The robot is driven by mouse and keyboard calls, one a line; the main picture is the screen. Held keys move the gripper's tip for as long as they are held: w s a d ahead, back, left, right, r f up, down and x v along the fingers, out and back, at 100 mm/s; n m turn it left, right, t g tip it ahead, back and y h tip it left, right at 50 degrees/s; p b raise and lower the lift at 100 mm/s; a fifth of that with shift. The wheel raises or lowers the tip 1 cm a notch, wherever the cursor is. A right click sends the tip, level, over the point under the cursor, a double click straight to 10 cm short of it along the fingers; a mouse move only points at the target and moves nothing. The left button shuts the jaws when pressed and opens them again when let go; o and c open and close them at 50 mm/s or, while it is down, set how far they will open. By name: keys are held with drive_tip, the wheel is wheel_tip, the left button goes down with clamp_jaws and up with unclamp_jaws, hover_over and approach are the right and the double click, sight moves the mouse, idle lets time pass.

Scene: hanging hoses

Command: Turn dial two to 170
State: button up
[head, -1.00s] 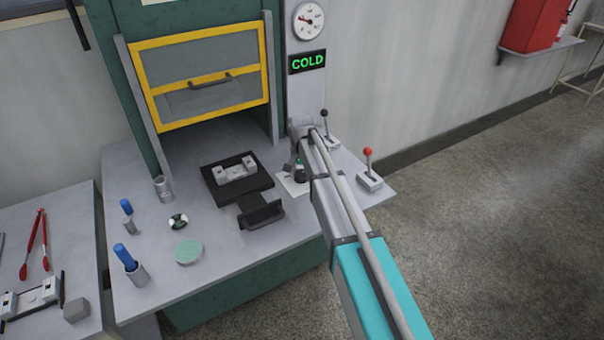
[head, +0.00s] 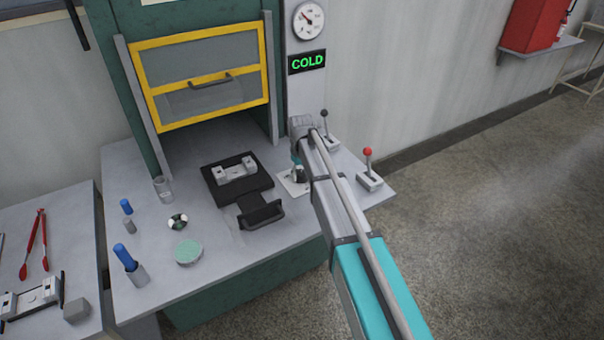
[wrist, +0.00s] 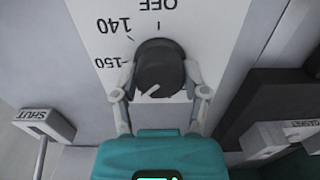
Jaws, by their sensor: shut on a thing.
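In the wrist view a round black dial knob (wrist: 158,68) sits on a white scale plate (wrist: 205,20). OFF, 140 and 150 show upside down on the plate. The knob's white mark points to the lower left, past 150; any number there is hidden. My gripper (wrist: 160,88) has a finger on each side of the knob and is shut on it. In the head view the white plate (head: 288,187) lies on the bench beside the press, and my arm hides most of the dial and gripper.
A red-knobbed lever (head: 368,165) and a black-knobbed lever (head: 326,128) stand right of my arm. A COLD display (head: 307,62) hangs below a round gauge (head: 308,20). A black plate with a metal mould (head: 236,169) lies left.

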drive_tip(key=n, duration=0.4)
drive_tip(key=shift+w+n, duration=0.25)
drive_tip(key=shift+n, duration=2.05)
drive_tip(key=o, duration=1.1)
drive_tip(key=shift+o, duration=0.2)
drive_tip(key=shift+s, duration=0.1)
